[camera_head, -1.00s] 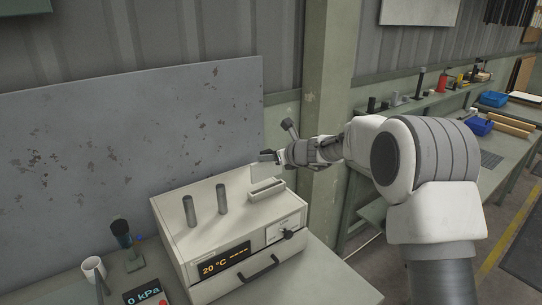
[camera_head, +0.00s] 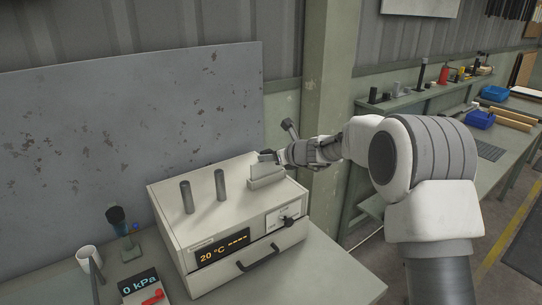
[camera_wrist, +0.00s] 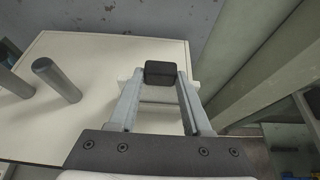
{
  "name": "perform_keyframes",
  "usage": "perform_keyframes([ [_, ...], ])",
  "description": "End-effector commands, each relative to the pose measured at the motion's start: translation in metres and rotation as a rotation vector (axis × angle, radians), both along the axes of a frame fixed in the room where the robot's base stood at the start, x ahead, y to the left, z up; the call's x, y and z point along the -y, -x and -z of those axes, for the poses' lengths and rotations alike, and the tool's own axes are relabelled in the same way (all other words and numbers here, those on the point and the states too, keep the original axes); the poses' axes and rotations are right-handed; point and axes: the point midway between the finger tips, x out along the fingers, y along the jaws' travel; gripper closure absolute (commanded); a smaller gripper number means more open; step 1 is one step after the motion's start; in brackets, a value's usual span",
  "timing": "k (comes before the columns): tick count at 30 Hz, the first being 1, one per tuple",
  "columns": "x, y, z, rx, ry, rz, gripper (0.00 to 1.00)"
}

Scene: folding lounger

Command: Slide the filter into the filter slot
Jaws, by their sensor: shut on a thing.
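My gripper (camera_head: 274,157) is shut on the filter's dark top block, above the right rear of a cream instrument box. In the wrist view the filter's dark grip (camera_wrist: 160,71) sits between the two grey fingertips. The filter's pale body (camera_head: 266,168) hangs below the gripper in the head view, right over the filter slot housing (camera_head: 266,182), a raised cream block on the box top. The filter's lower edge looks to be at or inside the slot mouth. The slot opening is hidden, so I cannot tell how deep it is.
The instrument box (camera_head: 200,228) carries two grey posts (camera_head: 187,197) left of the slot. A mug (camera_head: 87,258) and a pressure gauge (camera_head: 140,284) stand at left. A green pillar (camera_head: 325,110) rises behind my gripper. The bench is clear at front right.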

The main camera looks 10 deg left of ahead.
Motion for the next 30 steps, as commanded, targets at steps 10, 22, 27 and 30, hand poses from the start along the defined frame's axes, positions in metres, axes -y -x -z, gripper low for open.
perform_keyframes([
  [10, -0.0001, -0.0001, 0.0051, 0.001, 0.001, 0.000, 1.00],
  [22, 0.0001, -0.0001, 0.0075, 0.000, 0.000, 0.000, 1.00],
  [27, 0.0001, -0.0002, 0.0102, 0.001, 0.001, 0.000, 1.00],
  [30, 0.0002, -0.0002, 0.0118, 0.001, 0.001, 0.000, 1.00],
])
